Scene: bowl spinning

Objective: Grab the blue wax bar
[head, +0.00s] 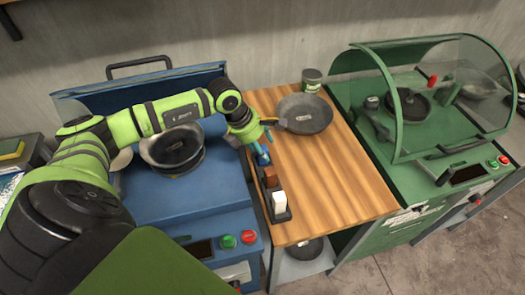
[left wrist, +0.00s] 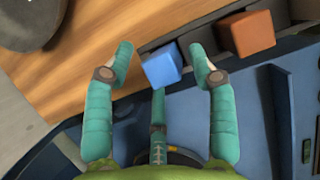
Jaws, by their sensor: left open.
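The blue wax bar (left wrist: 161,66) stands in a dark narrow holder (left wrist: 193,32), between the teal fingers of my left gripper (left wrist: 163,68) in the left wrist view. The fingers are open, with a gap on each side of the bar. In the head view my left gripper (head: 259,140) points down over the far end of the holder (head: 283,215). The blue bar (head: 262,158) shows there only in part, below the fingers. A brown bar (head: 270,176) and a white bar (head: 279,201) stand nearer in the same holder. My right gripper is not in view.
A dark bowl (head: 305,113) and a green can (head: 311,79) stand at the back of the wooden table (head: 340,185). A blue machine (head: 210,195) is on the left and a green machine with a clear hood (head: 430,100) on the right.

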